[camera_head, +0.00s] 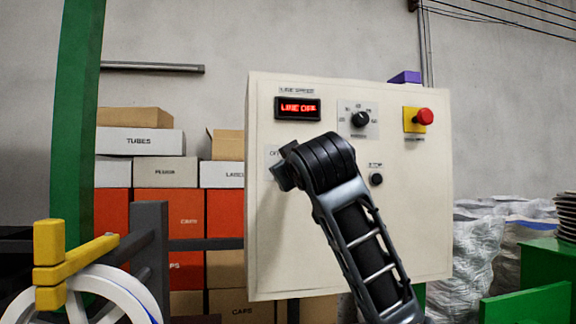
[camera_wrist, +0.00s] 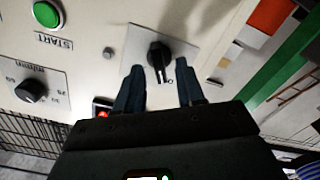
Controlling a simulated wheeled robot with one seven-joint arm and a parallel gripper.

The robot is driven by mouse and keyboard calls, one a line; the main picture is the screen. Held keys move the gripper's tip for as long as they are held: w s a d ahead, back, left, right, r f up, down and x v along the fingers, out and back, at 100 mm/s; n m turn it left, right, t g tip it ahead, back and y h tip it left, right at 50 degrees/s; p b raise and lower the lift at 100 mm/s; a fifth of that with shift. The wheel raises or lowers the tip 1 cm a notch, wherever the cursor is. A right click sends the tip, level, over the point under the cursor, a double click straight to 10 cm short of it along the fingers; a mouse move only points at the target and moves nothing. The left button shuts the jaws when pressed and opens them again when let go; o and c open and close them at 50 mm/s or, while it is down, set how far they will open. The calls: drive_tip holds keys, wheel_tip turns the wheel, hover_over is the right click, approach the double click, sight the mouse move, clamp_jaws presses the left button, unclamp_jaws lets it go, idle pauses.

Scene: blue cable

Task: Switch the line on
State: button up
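The cream control panel (camera_head: 300,250) fills the middle of the head view. Its display (camera_head: 298,108) reads LINE OFF in red. In the wrist view a black rotary switch (camera_wrist: 158,58) sits on a pale plate, its handle roughly upright in the picture. My gripper (camera_wrist: 161,88) is open, with one finger on each side of the switch's lower part; I cannot tell whether they touch it. In the head view my gripper (camera_head: 285,176) is at the panel's left side and my arm hides the switch. A green button (camera_wrist: 47,14) marked START shows in the wrist view.
The panel also carries a black dial (camera_head: 360,119), a red mushroom button on a yellow plate (camera_head: 416,119) and a small black button (camera_head: 376,179). Stacked boxes (camera_head: 168,173) stand behind left. A yellow bracket (camera_head: 60,262) and white reel (camera_head: 115,290) are at lower left.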

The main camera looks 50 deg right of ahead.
drive_tip(key=shift+x, duration=0.85)
drive_tip(key=shift+c, duration=0.4)
clamp_jaws()
